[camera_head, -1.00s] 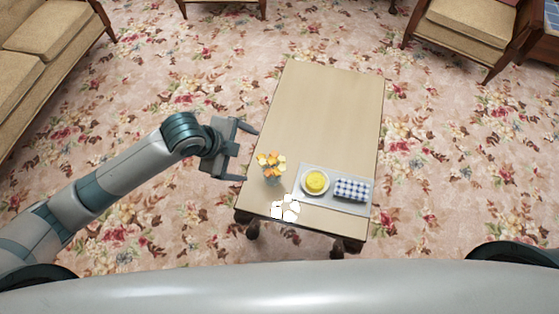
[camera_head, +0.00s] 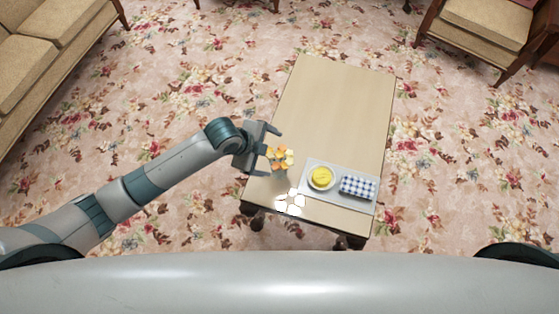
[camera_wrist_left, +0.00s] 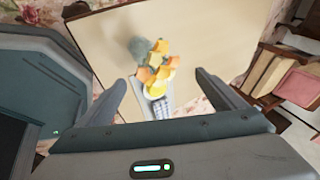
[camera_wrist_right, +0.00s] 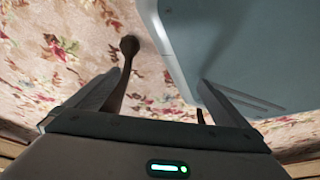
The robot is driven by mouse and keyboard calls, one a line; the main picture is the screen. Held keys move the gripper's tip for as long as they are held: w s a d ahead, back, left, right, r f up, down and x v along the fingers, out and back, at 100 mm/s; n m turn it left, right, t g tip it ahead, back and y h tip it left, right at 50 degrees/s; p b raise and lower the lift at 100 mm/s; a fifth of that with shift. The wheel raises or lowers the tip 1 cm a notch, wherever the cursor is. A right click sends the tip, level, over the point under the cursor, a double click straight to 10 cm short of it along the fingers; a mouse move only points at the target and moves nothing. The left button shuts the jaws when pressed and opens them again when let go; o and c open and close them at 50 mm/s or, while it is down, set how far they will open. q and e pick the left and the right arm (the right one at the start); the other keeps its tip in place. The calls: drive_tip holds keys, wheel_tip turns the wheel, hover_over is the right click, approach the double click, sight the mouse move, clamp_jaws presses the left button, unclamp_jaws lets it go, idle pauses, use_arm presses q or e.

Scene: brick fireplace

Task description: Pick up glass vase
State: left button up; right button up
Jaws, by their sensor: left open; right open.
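The glass vase (camera_head: 281,169) stands at the left edge of the low wooden table and holds orange and yellow flowers (camera_head: 280,156). The flowers hide most of it. My left gripper (camera_head: 269,152) is open, with its fingers on either side of the flowers at the table's left edge. In the left wrist view the flowers (camera_wrist_left: 157,66) lie between the open fingers; I cannot tell whether the fingers touch them. The right gripper (camera_wrist_right: 155,85) is open and empty in the right wrist view, and out of the head view.
The wooden table (camera_head: 340,110) is bare at its far part. A tray (camera_head: 312,187) with a yellow-filled plate (camera_head: 321,178) and a blue checked cloth (camera_head: 357,187) lies right of the vase. A bright white cluster (camera_head: 291,202) shows near the front edge. A sofa (camera_head: 55,45) stands left.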

sight(276, 156)
use_arm(q)
drive_tip(key=shift+x, duration=1.2)
drive_tip(key=shift+w+d+f+p, duration=0.1)
drive_tip(key=shift+d+f+p, duration=0.2)
drive_tip(key=shift+f, duration=0.25)
drive_tip(key=x, duration=0.4)
drive_tip(key=shift+a, duration=0.1)
use_arm(e)
drive_tip(key=shift+g, duration=0.6)
drive_tip(key=s, duration=0.1)
drive_tip(key=s+d, duration=0.1)
drive_tip(key=s, duration=0.1)
drive_tip(key=s+d, duration=0.1)
drive_tip(key=s, duration=0.1)
drive_tip(key=shift+f, duration=0.35)
